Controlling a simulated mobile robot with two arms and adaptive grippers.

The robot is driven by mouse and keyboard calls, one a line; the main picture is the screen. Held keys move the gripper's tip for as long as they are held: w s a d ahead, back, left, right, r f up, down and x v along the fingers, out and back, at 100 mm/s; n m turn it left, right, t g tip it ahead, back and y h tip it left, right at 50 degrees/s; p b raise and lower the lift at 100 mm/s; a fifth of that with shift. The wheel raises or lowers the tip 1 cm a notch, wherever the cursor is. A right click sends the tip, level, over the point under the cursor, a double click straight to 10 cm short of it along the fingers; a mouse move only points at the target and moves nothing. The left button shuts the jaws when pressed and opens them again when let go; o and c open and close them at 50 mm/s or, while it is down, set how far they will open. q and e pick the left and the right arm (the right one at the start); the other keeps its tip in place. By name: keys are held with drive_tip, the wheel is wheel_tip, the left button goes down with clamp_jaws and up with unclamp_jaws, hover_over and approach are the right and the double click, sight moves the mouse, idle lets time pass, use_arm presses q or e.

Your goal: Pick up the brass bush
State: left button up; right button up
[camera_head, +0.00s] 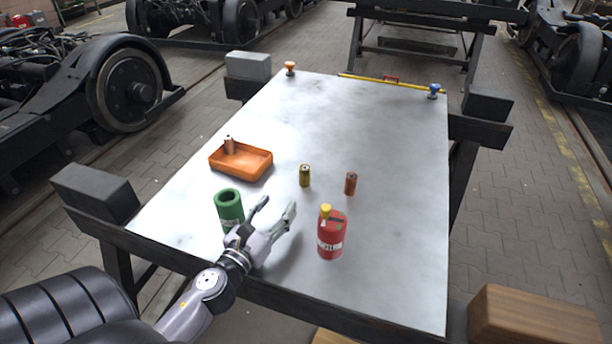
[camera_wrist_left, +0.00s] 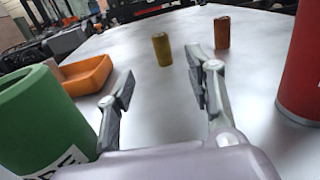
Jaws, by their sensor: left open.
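The brass bush (camera_head: 304,175) is a small yellowish upright cylinder near the middle of the grey metal table (camera_head: 390,130). It also shows in the left wrist view (camera_wrist_left: 162,50), beyond the fingers and roughly between them. My left gripper (camera_head: 277,206) is open and empty above the table's near part, short of the bush and apart from it. In the left wrist view its two fingers (camera_wrist_left: 160,80) are spread wide. My right gripper is in neither view.
A copper-coloured cylinder (camera_head: 350,184) stands right of the bush. A green hollow cylinder (camera_head: 229,207) is left of my gripper, a red canister (camera_head: 331,238) right. An orange tray (camera_head: 240,162) holds a small cylinder. The table behind the bush is clear.

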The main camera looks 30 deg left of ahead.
use_arm(q)
drive_tip(key=p, duration=0.1)
approach(302, 172)
drive_tip(key=w, duration=0.5)
drive_tip(key=shift+w+a, duration=0.1)
drive_tip(key=shift+a, duration=0.2)
drive_tip(key=shift+w+a+f+p, duration=0.1)
drive_tip(key=shift+w+a+p, duration=0.1)
drive_tip(key=shift+w, duration=1.4)
drive_tip(key=shift+w+a+p, duration=0.2)
drive_tip(key=shift+w, duration=1.35)
drive_tip(key=shift+c, duration=0.5)
clamp_jaws()
